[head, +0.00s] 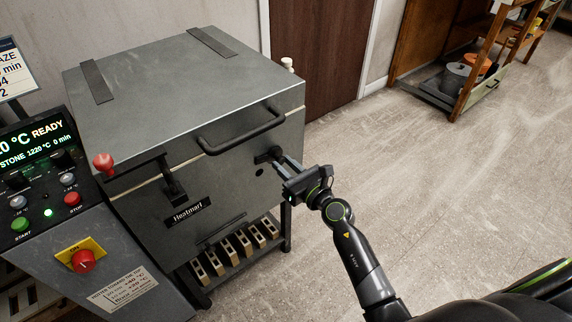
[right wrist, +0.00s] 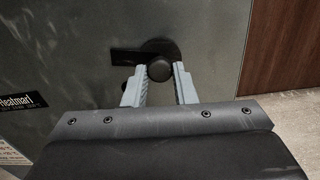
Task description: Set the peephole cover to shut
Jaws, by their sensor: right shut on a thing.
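The peephole cover (head: 263,157) is a dark pivoting piece on the front of the grey kiln (head: 215,170), right of the latch. In the right wrist view the cover (right wrist: 126,57) has a flat arm pointing left and a round knob (right wrist: 159,70). A small dark round hole (head: 259,172) shows in the kiln front just below the cover in the head view, apart from it. My right gripper (head: 281,162) is shut on the cover's knob, with one finger on each side of it in the right wrist view (right wrist: 160,72). My left gripper is not in view.
A bar handle (head: 242,139) juts out above the cover. A black latch (head: 174,182) hangs to its left. The control panel (head: 50,180) with buttons stands left of the kiln. Kiln bricks (head: 227,250) sit below. The floor at right is clear up to a wooden shelf (head: 480,60).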

